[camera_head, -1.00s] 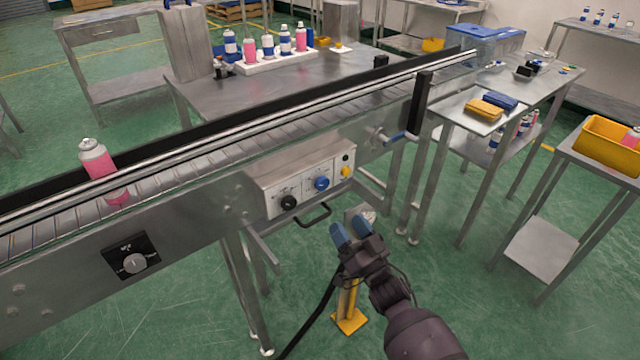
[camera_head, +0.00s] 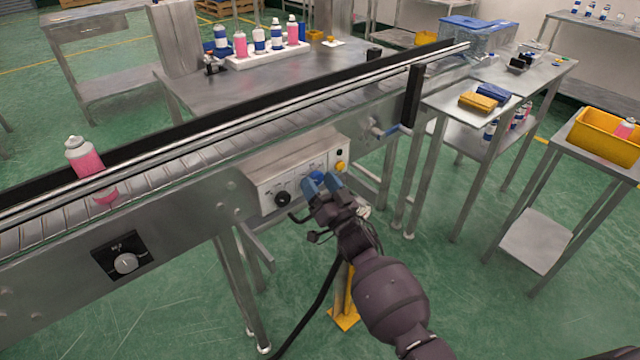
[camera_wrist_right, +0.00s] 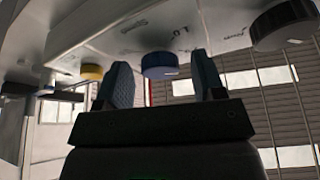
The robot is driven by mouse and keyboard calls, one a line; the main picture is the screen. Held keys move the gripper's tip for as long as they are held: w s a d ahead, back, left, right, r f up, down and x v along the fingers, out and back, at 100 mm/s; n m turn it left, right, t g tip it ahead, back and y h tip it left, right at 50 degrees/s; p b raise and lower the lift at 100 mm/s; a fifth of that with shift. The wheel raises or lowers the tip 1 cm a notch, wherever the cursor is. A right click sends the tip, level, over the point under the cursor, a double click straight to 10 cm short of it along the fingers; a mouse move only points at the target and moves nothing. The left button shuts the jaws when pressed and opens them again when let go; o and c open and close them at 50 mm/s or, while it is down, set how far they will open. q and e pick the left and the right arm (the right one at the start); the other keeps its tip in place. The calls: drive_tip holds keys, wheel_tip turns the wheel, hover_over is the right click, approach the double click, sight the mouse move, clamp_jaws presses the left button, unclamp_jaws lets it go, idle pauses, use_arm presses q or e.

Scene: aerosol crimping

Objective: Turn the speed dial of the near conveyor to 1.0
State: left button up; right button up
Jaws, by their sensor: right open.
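A grey control box (camera_head: 262,178) on the side of the near conveyor (camera_head: 200,215) carries a blue knob (camera_head: 318,175), a black knob (camera_head: 283,198) and a yellow button (camera_head: 339,166). Its printing is too small to read surely. A silver dial (camera_head: 126,263) sits on a black plate further left. My right gripper (camera_head: 320,187) is open at the box front, by the blue knob. In the right wrist view, the blue knob (camera_wrist_right: 159,66) shows between the two open fingers, with the black knob (camera_wrist_right: 284,22) to the right; contact cannot be told. My left gripper is out of view.
A pink and white can (camera_head: 86,165) stands tilted in the picture on the conveyor. A black handle (camera_head: 300,218) lies below the box, and a yellow-footed post (camera_head: 344,316) stands under my right arm. Tables with cans and a yellow bin (camera_head: 606,150) are behind and right.

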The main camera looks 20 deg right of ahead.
drive_tip(key=c, duration=0.9)
drive_tip(key=shift+n, duration=0.4)
drive_tip(key=n+y, duration=0.2)
drive_tip(key=shift+d+n, duration=0.1)
drive_tip(key=shift+n, duration=0.2)
drive_tip(key=n+g+y, duration=0.1)
drive_tip(key=n, duration=0.3)
drive_tip(key=shift+y, duration=0.4)
drive_tip(key=n+g+y, duration=0.1)
drive_tip(key=n, duration=0.1)
drive_tip(key=n+y, duration=0.1)
drive_tip(key=n, duration=0.2)
drive_tip(key=n+g+y, duration=0.1)
drive_tip(key=n, duration=0.1)
drive_tip(key=shift+d+r+n+g, duration=0.1)
drive_tip(key=shift+d+n+g, duration=0.05)
drive_tip(key=shift+n+g, duration=0.2)
drive_tip(key=shift+n, duration=0.85)
drive_tip(key=shift+n+g+y, duration=0.3)
drive_tip(key=shift+g, duration=0.05)
